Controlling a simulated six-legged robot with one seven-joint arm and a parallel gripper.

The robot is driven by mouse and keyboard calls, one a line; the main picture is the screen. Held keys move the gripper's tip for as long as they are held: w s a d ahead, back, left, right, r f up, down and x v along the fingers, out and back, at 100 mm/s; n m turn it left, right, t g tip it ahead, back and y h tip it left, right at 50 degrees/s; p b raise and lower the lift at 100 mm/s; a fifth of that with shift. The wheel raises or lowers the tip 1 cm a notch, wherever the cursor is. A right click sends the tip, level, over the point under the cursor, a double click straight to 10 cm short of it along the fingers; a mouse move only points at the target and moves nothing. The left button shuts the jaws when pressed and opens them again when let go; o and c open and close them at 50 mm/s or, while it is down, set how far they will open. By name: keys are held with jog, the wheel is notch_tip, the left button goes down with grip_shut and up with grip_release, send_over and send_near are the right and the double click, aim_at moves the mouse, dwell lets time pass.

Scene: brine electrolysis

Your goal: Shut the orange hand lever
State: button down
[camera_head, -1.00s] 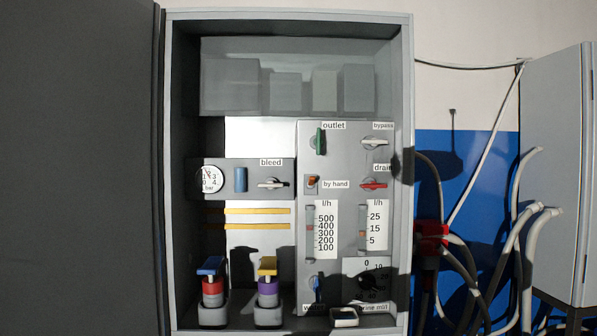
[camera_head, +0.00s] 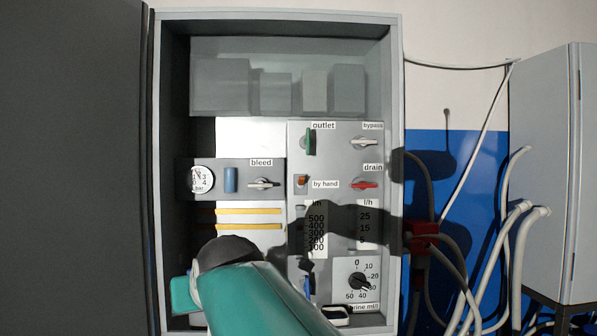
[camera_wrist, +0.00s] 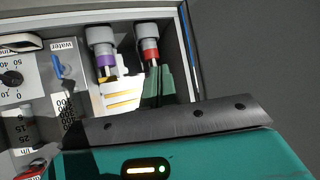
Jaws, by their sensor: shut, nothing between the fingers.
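The small orange hand lever (camera_head: 302,181) sits on the grey panel beside the "by hand" label. It stands roughly upright on its mount. My gripper, at the end of my teal arm in the lower middle of the head view, is in front of the cabinet's lower left part, below and left of the lever and apart from it. In the wrist view its teal fingers (camera_wrist: 158,88) appear together and empty, in front of the red-collared unit. My gripper's body covers the lower part of the wrist view, and I cannot make out the orange lever there.
Near the lever are the green outlet handle (camera_head: 310,141), red drain handle (camera_head: 364,185), bleed handle (camera_head: 263,183) and blue cylinder (camera_head: 231,180). A blue water lever (camera_wrist: 58,67) and purple-collared unit (camera_wrist: 104,57) show in the wrist view. Hoses hang right of the cabinet.

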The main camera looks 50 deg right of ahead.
jog(key=s+d+r+m+h, duration=0.2)
jog(key=d+r+h, duration=0.2)
jog(key=d+r, duration=0.7)
jog(key=s+d+r+m+t+h, duration=0.1)
jog(key=d+r+h, duration=0.3)
jog(key=d+r, duration=0.6)
jog(key=shift+s+d+r+m, duration=0.35)
jog(key=shift+s+d+m, duration=0.3)
jog(key=shift+s+m, duration=0.25)
jog(key=shift+w+d, duration=0.1)
jog(key=shift+w, duration=0.05)
